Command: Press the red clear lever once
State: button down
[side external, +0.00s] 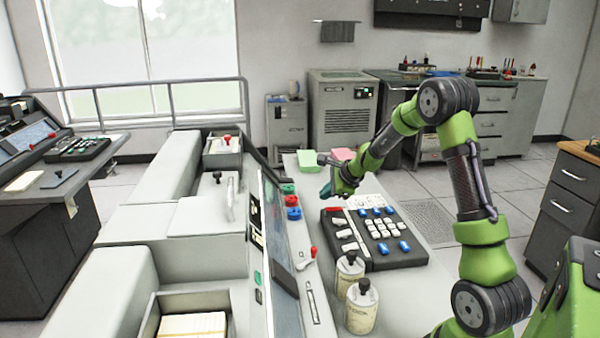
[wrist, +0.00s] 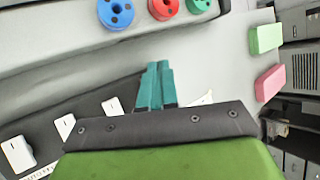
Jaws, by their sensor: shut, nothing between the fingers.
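My gripper (side external: 324,205) is shut and empty, its teal fingertips above the far left part of the black keypad unit (side external: 400,262). In the wrist view the closed fingertips (wrist: 158,66) point toward the console edge. A red bar (side external: 333,209) lies at the keypad's far left edge, close to the fingertips; I cannot tell whether they touch it. A small red-tipped lever (side external: 313,252) stands on the console panel nearer the camera, apart from the gripper. I cannot tell which red part is the clear lever. The wrist view shows neither.
Blue, red and green spools (side external: 293,213) stand on the console side, left of my gripper. Two bottles (side external: 362,306) stand in front of the keypad. A pink block (side external: 342,154) and green block (side external: 307,159) lie behind. The table right of the keypad is clear.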

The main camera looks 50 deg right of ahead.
jog(key=shift+w+a+r, duration=0.1)
jog(key=shift+w+r, duration=0.05)
jog(key=shift+r, duration=1.1)
jog(key=shift+s+a+f+n+y, duration=0.4)
jog(key=shift+s+a+f+n, duration=0.25)
jog(key=shift+a+n, duration=0.15)
jog(key=s+a+r+n+y, duration=0.1)
jog(key=s+a+r+n, duration=0.3)
jog(key=s+a+n, duration=0.3)
jog(key=s+a+r+n, duration=0.4)
jog(key=s+a+n, duration=0.3)
jog(key=a, duration=0.5)
jog(key=s+a+r+n+g+y, duration=0.1)
jog(key=s+a+r+n, duration=0.4)
jog(key=s+a+n, duration=0.2)
jog(key=a, duration=0.2)
jog(key=shift+s+a+n+y, duration=0.3)
jog(key=shift+a, duration=0.1)
